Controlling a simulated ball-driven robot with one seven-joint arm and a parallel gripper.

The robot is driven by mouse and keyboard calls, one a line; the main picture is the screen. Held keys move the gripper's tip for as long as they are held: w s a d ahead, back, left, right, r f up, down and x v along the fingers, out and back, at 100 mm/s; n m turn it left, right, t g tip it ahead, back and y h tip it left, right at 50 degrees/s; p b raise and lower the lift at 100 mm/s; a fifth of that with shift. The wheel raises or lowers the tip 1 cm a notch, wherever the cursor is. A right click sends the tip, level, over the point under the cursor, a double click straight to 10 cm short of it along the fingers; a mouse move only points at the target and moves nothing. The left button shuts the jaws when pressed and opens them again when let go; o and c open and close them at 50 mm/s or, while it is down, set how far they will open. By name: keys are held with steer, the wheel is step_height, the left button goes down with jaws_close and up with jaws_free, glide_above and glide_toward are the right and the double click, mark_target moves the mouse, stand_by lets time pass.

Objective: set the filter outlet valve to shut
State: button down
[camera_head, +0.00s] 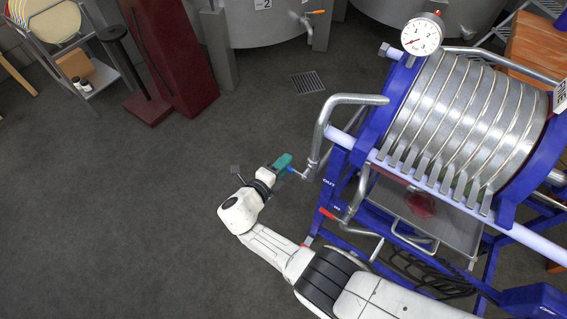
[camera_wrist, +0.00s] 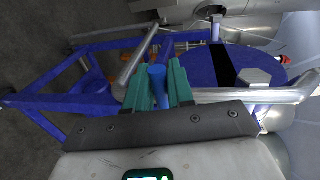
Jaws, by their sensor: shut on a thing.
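The filter (camera_head: 450,125) is a blue-framed stack of round metal plates on the right of the head view. A bent metal pipe (camera_head: 322,125) leaves its left end and drops to a small valve (camera_head: 309,173) with a blue lever (camera_head: 293,170). A small white label, apparently reading OUT, is on the frame beside it. My gripper (camera_head: 284,163), with teal fingers, is shut on the blue lever. In the wrist view the blue lever (camera_wrist: 157,76) sits between the fingers of my gripper (camera_wrist: 159,72). The fingers hide part of the lever.
A second valve with a red lever (camera_head: 327,213) sits lower on the frame, close to my arm. A pressure gauge (camera_head: 422,36) stands above the filter. A floor drain (camera_head: 307,82) lies beyond the gripper. The floor left of my arm is clear.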

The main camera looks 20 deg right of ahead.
stand_by(0.4)
steer(key=c, duration=1.1)
jaws_free()
steer(key=shift+a, duration=0.15)
steer(key=p+v, duration=0.1)
steer(key=v, duration=0.9)
steer(key=shift+s+a, duration=0.2)
steer(key=shift+s, duration=0.05)
steer(key=s+d+f+m+g+y, duration=0.3)
steer(key=s+d+m+g, duration=0.2)
steer(key=s+d+m, duration=0.5)
steer(key=s+d+f+m+g+y, duration=0.25)
steer(key=s+d+m+g, duration=0.35)
steer(key=m, duration=0.9)
steer(key=s+d+r+m+t+y, duration=0.2)
steer(key=s+d+r+m+y, duration=0.2)
steer(key=m, duration=1.4)
steer(key=s+r+y, duration=0.3)
steer(key=s+r, duration=0.3)
steer(key=s, duration=0.3)
steer(key=shift+d+r+m+t, duration=0.2)
steer(key=shift+d+m+t, duration=0.05)
steer(key=shift+m+t, duration=0.15)
